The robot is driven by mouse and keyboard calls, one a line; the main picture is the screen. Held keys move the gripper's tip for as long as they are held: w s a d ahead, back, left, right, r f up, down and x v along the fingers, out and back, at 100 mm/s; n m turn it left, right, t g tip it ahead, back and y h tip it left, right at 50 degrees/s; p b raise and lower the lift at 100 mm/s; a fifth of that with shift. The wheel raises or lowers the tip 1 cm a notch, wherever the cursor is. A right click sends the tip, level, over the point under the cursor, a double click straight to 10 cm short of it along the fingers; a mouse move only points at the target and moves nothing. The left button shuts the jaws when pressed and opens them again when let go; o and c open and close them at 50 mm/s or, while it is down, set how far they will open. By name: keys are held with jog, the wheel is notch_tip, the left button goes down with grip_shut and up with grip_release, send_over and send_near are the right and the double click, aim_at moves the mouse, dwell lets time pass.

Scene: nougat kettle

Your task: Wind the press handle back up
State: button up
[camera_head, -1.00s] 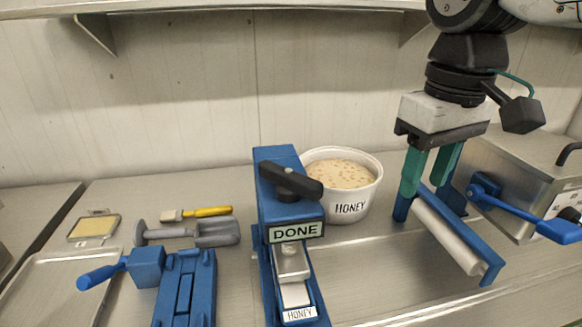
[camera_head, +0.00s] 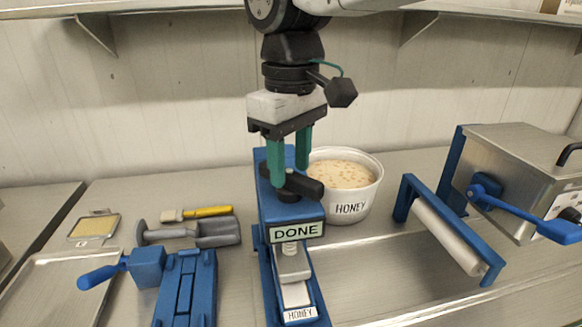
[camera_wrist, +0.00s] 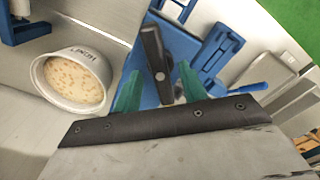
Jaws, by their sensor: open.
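The blue press (camera_head: 287,215) stands in the middle of the counter with a "DONE" sign on its front and a "HONEY" label at its base. My gripper (camera_head: 289,179) is directly above the press, pointing down, with green fingers open. In the wrist view the handle (camera_wrist: 155,55) lies between and just beyond the fingertips (camera_wrist: 160,82), and I cannot tell whether they touch it.
A white honey tub (camera_head: 347,190) with a speckled filling stands right behind the press.

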jog(key=shift+f, duration=0.75)
grip_shut()
